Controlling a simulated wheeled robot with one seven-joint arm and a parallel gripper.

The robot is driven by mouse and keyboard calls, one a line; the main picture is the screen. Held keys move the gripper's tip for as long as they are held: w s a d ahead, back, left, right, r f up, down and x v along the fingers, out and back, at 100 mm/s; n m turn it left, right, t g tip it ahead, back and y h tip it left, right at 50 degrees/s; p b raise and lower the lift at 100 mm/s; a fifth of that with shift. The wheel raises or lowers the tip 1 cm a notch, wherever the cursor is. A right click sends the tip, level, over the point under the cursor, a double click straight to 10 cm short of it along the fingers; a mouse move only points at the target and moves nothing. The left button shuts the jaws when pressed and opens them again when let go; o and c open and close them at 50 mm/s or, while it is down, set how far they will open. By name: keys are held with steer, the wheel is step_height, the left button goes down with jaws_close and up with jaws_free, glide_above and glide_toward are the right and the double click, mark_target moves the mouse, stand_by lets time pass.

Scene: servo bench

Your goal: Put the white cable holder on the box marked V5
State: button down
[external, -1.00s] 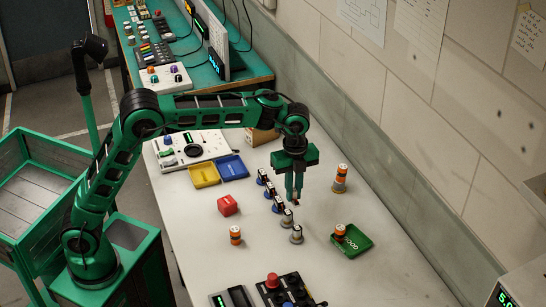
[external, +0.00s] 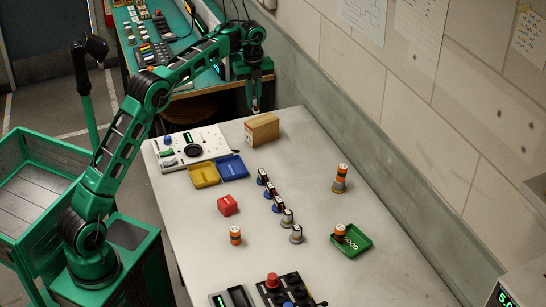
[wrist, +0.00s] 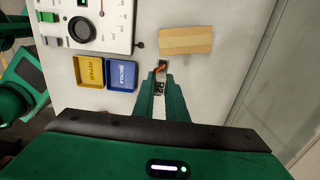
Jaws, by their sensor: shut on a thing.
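My gripper (external: 255,106) is over the far end of the white table in the external view, near the brown box (external: 262,128). The box also shows in the wrist view as a tan block (wrist: 186,40), just past the fingertips. No V5 mark is legible. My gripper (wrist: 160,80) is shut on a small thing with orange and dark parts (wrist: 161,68). A small label that looks like R2 shows between the fingers. The fingers hide most of the held thing, so I cannot tell if it is the white cable holder.
A yellow tray (external: 204,176) and a blue tray (external: 232,167) lie beside a white control panel (external: 185,148). Several small holders (external: 277,205) stand in a row. A red block (external: 228,205), orange-banded cylinders (external: 235,236) and a green tray (external: 352,249) are nearer. The wall borders the right side.

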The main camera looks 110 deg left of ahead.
steer(key=s+a+r, duration=0.2)
steer(key=s+a, duration=0.3)
steer(key=s, duration=0.6)
glide_above(257, 126)
step_height(257, 126, down, 7)
steer(key=shift+f, duration=2.1)
steer(key=shift+f, duration=0.1)
steer(key=c, duration=1.8)
jaws_free()
steer(key=shift+o, duration=0.2)
step_height(257, 126, up, 12)
